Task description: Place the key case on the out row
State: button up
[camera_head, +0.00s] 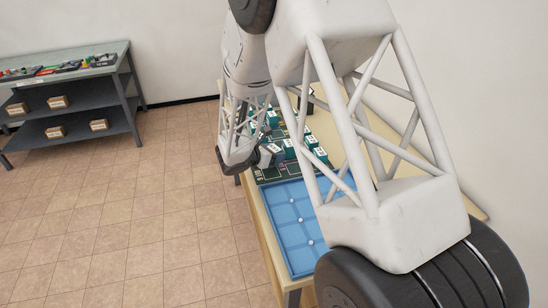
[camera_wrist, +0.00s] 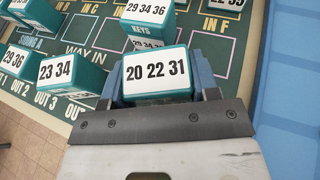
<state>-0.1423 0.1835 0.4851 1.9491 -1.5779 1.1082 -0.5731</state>
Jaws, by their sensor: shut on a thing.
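My gripper (camera_wrist: 160,88) is shut on a teal case with a white top label reading 20 22 31 (camera_wrist: 157,72). In the head view my gripper (camera_head: 250,160) is over the near left part of the dark green board (camera_head: 270,172). The out row (camera_wrist: 45,101) shows at the lower left in the wrist view, with OUT 2 and OUT 3 printed on it. A teal case labelled 23 34 (camera_wrist: 72,74) stands beside the OUT 3 print. A case marked KEYS, labelled 29 34 36 (camera_wrist: 146,14), stands just beyond the held case. Whether the held case touches the board is unclear.
A case labelled 29 36 (camera_wrist: 18,60) stands at the left, and more teal cases stand farther back. A blue gridded tray (camera_head: 290,222) lies on the table's near end. A grey shelf bench (camera_head: 75,100) stands across the tiled floor.

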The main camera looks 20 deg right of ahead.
jog(key=shift+f, duration=0.7)
jog(key=shift+f, duration=0.1)
jog(key=o, duration=1)
jog(key=shift+c, duration=0.2)
jog(key=shift+v, duration=6.05)
